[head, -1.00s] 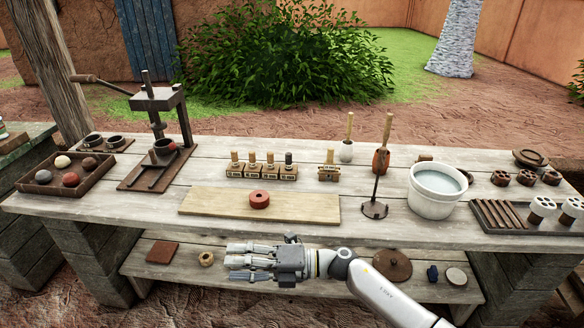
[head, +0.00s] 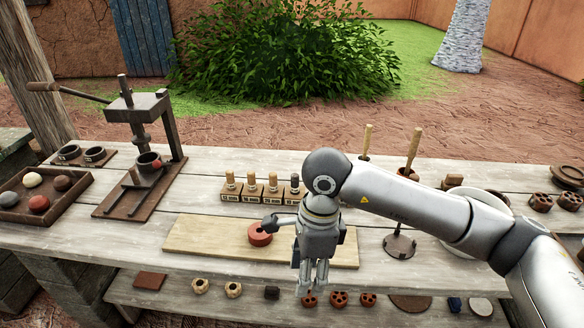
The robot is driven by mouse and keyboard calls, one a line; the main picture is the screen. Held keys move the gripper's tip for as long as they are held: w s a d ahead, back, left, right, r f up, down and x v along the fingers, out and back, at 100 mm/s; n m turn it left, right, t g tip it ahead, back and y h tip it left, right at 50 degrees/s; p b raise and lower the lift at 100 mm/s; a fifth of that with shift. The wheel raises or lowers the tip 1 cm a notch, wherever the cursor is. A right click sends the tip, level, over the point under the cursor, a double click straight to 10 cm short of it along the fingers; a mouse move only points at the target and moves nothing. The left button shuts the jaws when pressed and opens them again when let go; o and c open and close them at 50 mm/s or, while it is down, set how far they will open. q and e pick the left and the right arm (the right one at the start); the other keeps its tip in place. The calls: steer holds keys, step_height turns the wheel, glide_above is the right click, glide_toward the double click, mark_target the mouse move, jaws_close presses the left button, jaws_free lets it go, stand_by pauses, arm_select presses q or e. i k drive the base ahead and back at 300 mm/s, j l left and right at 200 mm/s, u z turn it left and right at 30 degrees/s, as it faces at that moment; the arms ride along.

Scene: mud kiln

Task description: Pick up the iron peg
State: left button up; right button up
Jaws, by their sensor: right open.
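Several small pegs stand in a row of labelled wooden blocks behind the board. The three to the left have pale wooden tops. The rightmost, the iron peg (head: 295,182), is dark and upright in its block (head: 297,196). My right gripper (head: 310,281) is open and empty. It points down in front of the plank board, nearer to me than the peg and apart from it. My left gripper is not in view.
A red clay ring (head: 259,236) lies on the plank board (head: 205,238), close to the left of my gripper. A lever press (head: 150,105) and a tray of balls (head: 78,192) stand to the left.

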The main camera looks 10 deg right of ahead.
mark_target(294, 191)
steer(key=i, duration=1.3)
